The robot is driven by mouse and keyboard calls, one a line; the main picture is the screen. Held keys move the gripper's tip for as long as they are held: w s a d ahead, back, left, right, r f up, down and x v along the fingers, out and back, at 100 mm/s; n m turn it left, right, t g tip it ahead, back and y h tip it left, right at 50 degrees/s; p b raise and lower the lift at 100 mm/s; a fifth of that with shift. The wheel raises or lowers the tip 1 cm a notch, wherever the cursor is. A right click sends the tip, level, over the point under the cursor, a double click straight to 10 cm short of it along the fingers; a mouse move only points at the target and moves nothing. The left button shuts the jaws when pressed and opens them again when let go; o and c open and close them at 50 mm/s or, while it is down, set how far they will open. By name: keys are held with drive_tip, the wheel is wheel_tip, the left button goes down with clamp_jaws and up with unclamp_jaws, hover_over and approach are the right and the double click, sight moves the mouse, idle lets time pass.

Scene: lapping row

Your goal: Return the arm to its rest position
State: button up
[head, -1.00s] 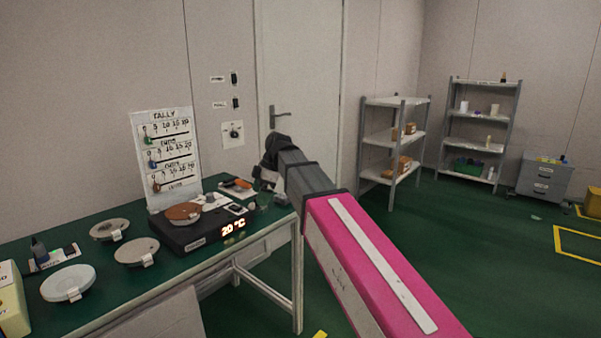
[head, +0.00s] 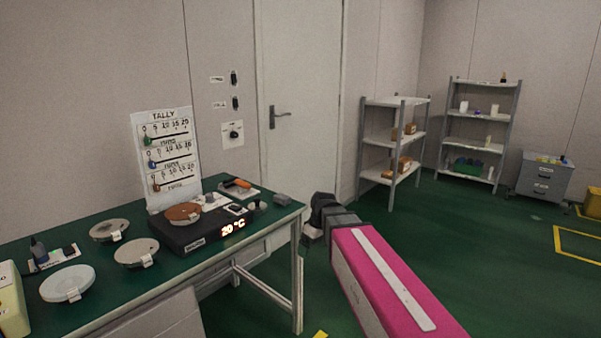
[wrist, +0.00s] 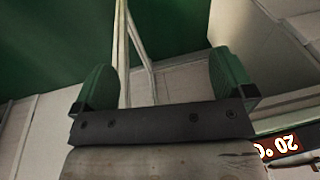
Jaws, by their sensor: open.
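My arm (head: 385,275), pink with a white stripe, reaches from the lower right of the head view to just right of the bench. Its dark forward end (head: 328,212) stands in front of the door, apart from the bench edge; the fingers are hidden there. In the wrist view my gripper (wrist: 165,80) shows two green-padded fingers set wide apart with nothing between them. Beyond them are the bench's pale legs and green floor.
The green-topped bench (head: 105,296) holds a black device (head: 195,236) reading 20 °C with a brown disc (head: 183,212), a tally board (head: 166,160) and several pale discs. Shelves (head: 392,140) stand behind.

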drive_tip(key=s+d+f+m+h, duration=0.2)
drive_tip(key=s+d+f+m, duration=0.7)
drive_tip(key=d+f, duration=0.4)
drive_tip(key=shift+s+d, duration=0.3)
drive_tip(key=shift+d, duration=0.3)
